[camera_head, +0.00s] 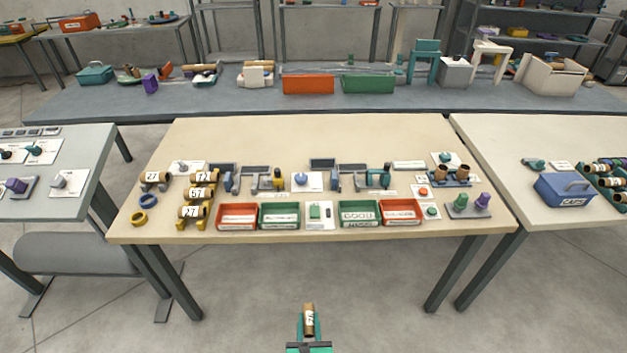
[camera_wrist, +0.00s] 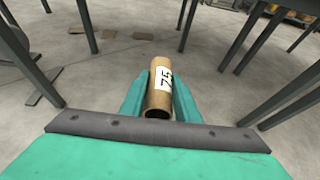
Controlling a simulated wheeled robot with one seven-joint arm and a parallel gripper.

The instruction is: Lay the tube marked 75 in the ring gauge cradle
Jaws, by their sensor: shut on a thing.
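My gripper (camera_head: 309,328) is shut on a brown cardboard tube (camera_head: 309,317) with a white label. In the wrist view the tube (camera_wrist: 158,101) lies lengthwise between the teal fingers (camera_wrist: 160,100), and its label reads 75. One open end faces the camera. The tube is held over the floor, in front of the middle table and apart from it. Several labelled tubes lie on the left of that table, some on yellow supports (camera_head: 183,224). Small blue and yellow devices (camera_head: 278,180) stand mid-table. I cannot tell which fixture is the ring gauge cradle.
The beige table (camera_head: 290,140) has red bins (camera_head: 237,226) and green bins (camera_head: 279,226) along its front edge. A blue ring (camera_head: 149,201) and a yellow ring (camera_head: 139,218) lie at its left. The floor before the table is clear. Table legs show in the wrist view.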

